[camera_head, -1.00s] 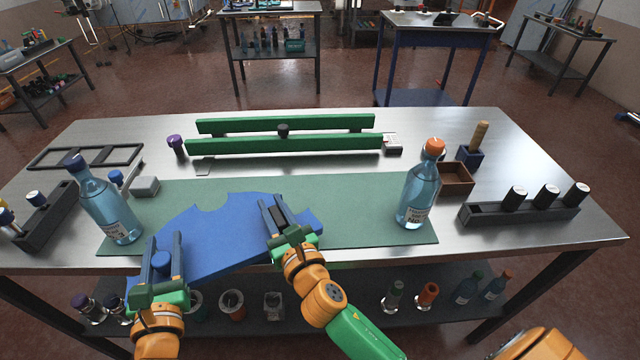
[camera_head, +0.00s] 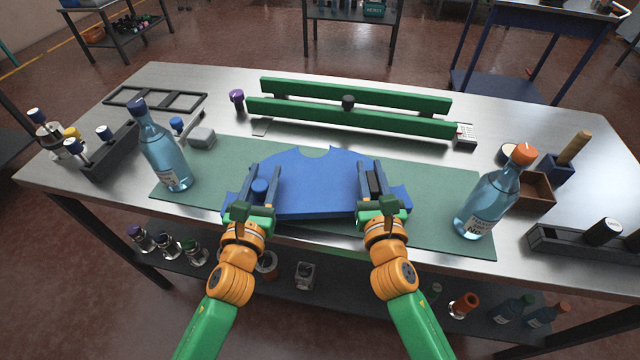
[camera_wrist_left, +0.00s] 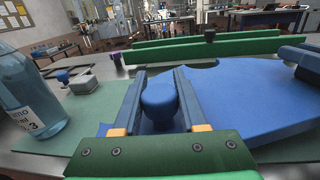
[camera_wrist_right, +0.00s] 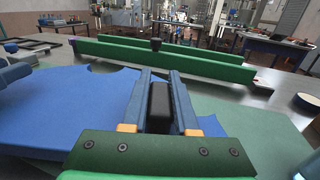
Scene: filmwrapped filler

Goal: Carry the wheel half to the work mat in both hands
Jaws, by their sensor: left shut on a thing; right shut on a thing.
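The wheel half (camera_head: 312,185) is a flat blue half-disc with a notch in its far edge. It is over the green work mat (camera_head: 440,180), at the mat's near edge; I cannot tell whether it touches the mat. My left gripper (camera_head: 262,180) is shut on a round blue knob (camera_wrist_left: 160,100) at the wheel half's left end. My right gripper (camera_head: 371,176) is shut on a dark block-shaped grip (camera_wrist_right: 159,105) at its right end. The wheel half also shows in the left wrist view (camera_wrist_left: 250,95) and in the right wrist view (camera_wrist_right: 70,110).
A blue bottle (camera_head: 166,155) stands on the mat's left part, and an orange-capped bottle (camera_head: 488,200) at its right end. Green rails (camera_head: 350,117) lie behind the mat. A brown box (camera_head: 535,190) and a dark rack (camera_head: 580,245) are at the right.

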